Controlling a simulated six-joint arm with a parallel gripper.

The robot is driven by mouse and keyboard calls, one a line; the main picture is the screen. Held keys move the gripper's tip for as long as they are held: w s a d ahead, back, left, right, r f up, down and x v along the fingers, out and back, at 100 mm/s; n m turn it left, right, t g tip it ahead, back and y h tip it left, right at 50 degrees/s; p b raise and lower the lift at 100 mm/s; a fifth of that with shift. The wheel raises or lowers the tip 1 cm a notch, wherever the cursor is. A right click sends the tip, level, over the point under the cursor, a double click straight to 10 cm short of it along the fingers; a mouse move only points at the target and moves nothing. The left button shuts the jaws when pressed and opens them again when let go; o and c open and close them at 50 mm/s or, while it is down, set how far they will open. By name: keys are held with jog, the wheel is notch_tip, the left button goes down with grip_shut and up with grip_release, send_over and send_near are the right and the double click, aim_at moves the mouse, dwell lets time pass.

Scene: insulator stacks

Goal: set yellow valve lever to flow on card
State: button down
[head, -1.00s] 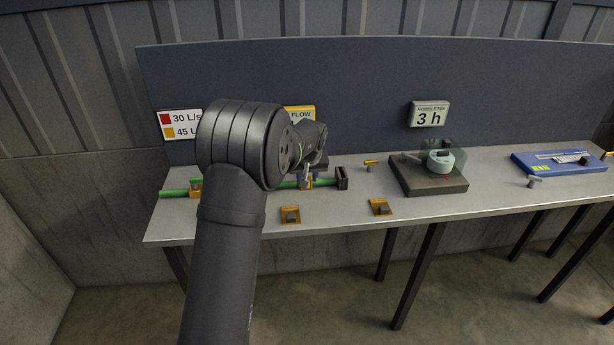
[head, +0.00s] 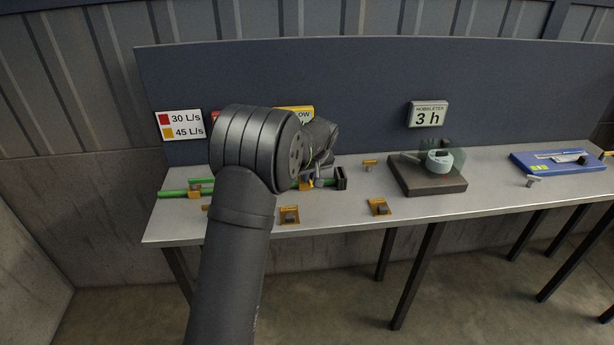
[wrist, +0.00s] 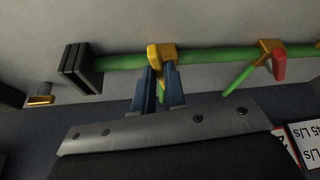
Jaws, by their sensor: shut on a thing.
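The flow card (head: 183,126) on the back panel reads 30 L/s beside a red square and 45 L/s beside a yellow square. In the wrist view, a green pipe (wrist: 120,61) carries a yellow valve part (wrist: 161,54) and, to its right, another yellow fitting with a red lever (wrist: 279,66). My gripper (wrist: 157,80) is shut at the yellow valve part, its blue fingers hiding much of what they hold. The lever's exact angle cannot be told. In the head view my arm covers most of the valve, and my gripper (head: 318,180) shows only partly.
A black end block (head: 341,178) closes the pipe's right end. Small orange holders (head: 289,215) stand along the front. A dark base with a grey round device (head: 440,160) and a blue board (head: 560,162) lie to the right. A sign reading 3 h (head: 428,114) hangs behind.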

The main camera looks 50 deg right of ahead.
jog(key=n, duration=0.2)
jog(key=d+n+y, duration=0.2)
jog(key=n, duration=0.1)
jog(key=shift+s+d+n+t, duration=0.15)
jog(key=shift+s+n+t, duration=0.15)
jog(key=shift+s, duration=0.05)
jog(key=n, duration=0.1)
jog(key=d+n+y, duration=0.1)
jog(key=n, duration=0.1)
jog(key=d+n+y, duration=0.1)
jog(key=n, duration=0.1)
jog(key=shift+w, duration=0.2)
jog(key=shift+d+n, duration=0.1)
jog(key=shift+n, duration=0.2)
jog(key=c, duration=1.5)
grip_release()
jog(key=shift+r, duration=0.1)
jog(key=v, duration=1.1)
jog(key=shift+d+r, duration=0.2)
jog(key=shift+r, duration=0.25)
jog(key=shift+w+f, duration=0.1)
jog(key=shift+f, duration=0.05)
